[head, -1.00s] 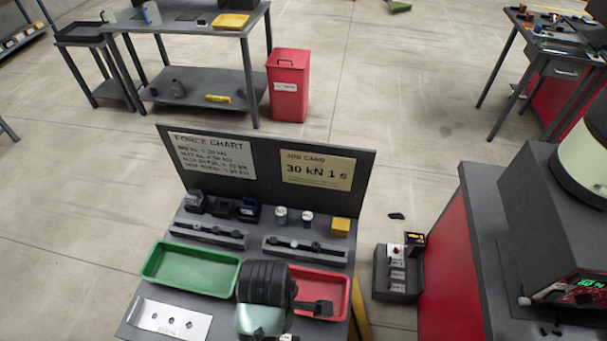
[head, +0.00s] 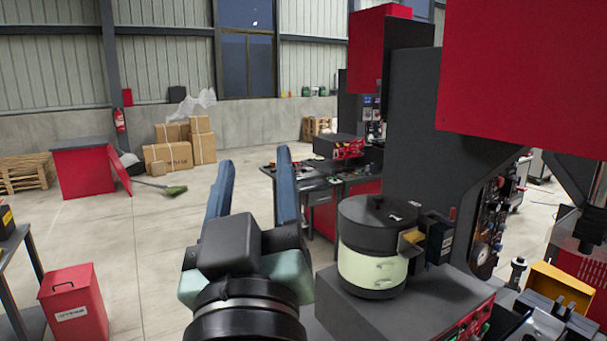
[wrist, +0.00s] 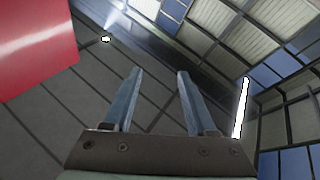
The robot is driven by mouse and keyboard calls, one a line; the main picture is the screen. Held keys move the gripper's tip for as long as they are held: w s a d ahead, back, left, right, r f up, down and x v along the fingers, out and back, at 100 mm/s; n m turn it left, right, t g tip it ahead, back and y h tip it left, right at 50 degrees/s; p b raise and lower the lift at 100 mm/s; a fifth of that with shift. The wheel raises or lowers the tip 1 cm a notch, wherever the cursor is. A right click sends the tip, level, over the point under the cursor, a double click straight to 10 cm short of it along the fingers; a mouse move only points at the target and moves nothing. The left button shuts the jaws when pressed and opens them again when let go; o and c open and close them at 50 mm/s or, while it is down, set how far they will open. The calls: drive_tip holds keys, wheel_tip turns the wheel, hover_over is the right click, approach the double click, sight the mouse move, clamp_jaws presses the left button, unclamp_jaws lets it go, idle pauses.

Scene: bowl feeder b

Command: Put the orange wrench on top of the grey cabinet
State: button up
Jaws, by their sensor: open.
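My gripper (head: 253,158) is in the lower middle of the head view, raised with its two blue fingers pointing up and apart. In the wrist view my gripper (wrist: 159,74) is open, with nothing between its fingers. I cannot make out an orange wrench in either current view. I cannot tell for sure which thing is the grey cabinet; a dark grey box (head: 375,308) with a red front panel stands to the right of my gripper, under the bowl feeder (head: 373,268).
A workbench (head: 292,172) with small items stands behind my gripper. A large red and grey machine (head: 440,150) fills the right. A red bin (head: 72,305) stands at lower left, and cartons (head: 170,155) at the back.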

drive_tip(key=s+d+r+m+t+h, duration=0.2)
drive_tip(key=s+d+r+m+t, duration=0.2)
drive_tip(key=s+r, duration=0.4)
wheel_tip(320, 180, up, 3)
drive_tip(key=shift+s+d+t, duration=0.15)
drive_tip(key=shift+d+t, duration=0.35)
drive_tip(key=shift+d, duration=0.05)
